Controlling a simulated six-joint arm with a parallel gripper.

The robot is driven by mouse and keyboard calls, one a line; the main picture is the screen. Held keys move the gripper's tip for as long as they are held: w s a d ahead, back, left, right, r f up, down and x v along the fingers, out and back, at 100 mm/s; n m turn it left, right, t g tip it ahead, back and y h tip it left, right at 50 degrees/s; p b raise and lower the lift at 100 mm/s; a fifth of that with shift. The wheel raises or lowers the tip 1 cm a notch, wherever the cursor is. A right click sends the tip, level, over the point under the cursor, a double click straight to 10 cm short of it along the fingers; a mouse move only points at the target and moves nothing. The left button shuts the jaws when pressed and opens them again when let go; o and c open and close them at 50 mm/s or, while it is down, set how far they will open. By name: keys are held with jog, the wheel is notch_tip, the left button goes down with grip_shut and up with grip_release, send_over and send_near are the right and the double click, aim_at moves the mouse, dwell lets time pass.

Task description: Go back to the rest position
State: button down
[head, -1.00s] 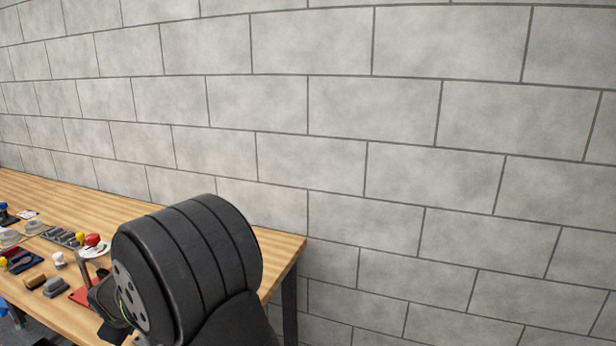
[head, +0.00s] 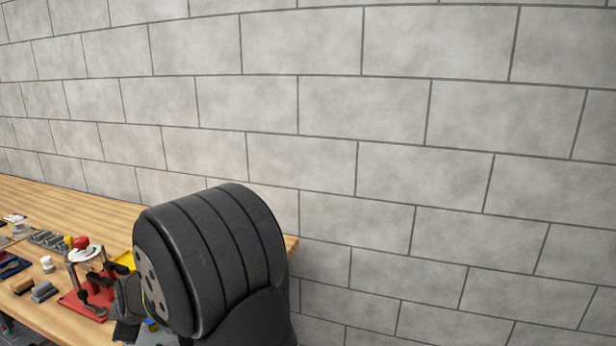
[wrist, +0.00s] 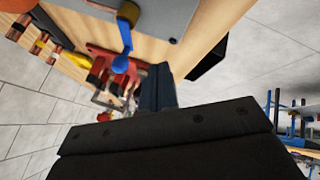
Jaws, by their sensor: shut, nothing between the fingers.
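My gripper (wrist: 158,88) shows in the wrist view as dark fingers beyond a broad black body, shut with nothing between them. In the head view my black arm link fills the lower middle and mostly hides the gripper. The wooden workbench (head: 95,200) lies on the left. A red-based fixture (head: 72,304) with metal uprights stands on it just left of my arm. In the wrist view, red parts (wrist: 118,62) and several copper-coloured pieces (wrist: 40,45) show at upper left. I cannot tell which, if any, is the task's copper tube.
A red ball (head: 80,242), a small white piece (head: 47,264), a grey block (head: 45,291) and a yellow item (head: 125,260) are on the bench. In the wrist view a blue-handled item (wrist: 123,50) is near the top. A grey block wall (head: 420,140) stands behind; the right side is clear.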

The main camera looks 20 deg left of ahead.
jog(key=shift+d+n, duration=0.15)
jog(key=shift+n, duration=0.15)
jog(key=shift+d+n+g, duration=0.25)
jog(key=shift+n+g, duration=0.15)
jog(key=shift+g, duration=0.1)
jog(key=shift+d+n+g, duration=0.2)
jog(key=shift+n+g, duration=0.1)
jog(key=shift+n, duration=0.2)
